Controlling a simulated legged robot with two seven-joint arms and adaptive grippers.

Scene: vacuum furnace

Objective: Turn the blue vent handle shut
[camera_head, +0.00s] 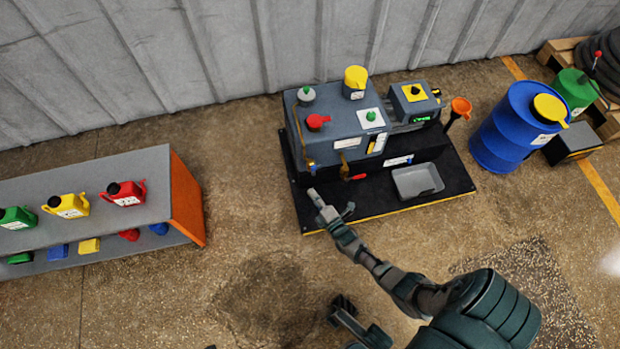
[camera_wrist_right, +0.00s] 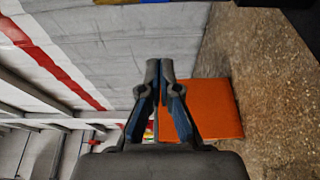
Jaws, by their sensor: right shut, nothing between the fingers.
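The grey furnace unit (camera_head: 335,125) stands on a black base by the wall in the head view. I cannot clearly make out a blue vent handle on it; a tiny bluish spot (camera_head: 313,169) shows low on its left front. My right gripper (camera_head: 316,196) is over the front left part of the base, apart from the unit's front as far as I can tell. In the right wrist view its fingers (camera_wrist_right: 159,70) are together and empty. A dark gripper-like part of mine (camera_head: 342,306), probably the left gripper, shows at the bottom of the head view; its jaws are unclear.
A shelf with an orange end panel (camera_head: 187,199) and several coloured cans stands at left. A grey tray (camera_head: 417,180) lies on the black base. A blue drum (camera_head: 510,128) stands right of the unit. The floor between shelf and base is clear.

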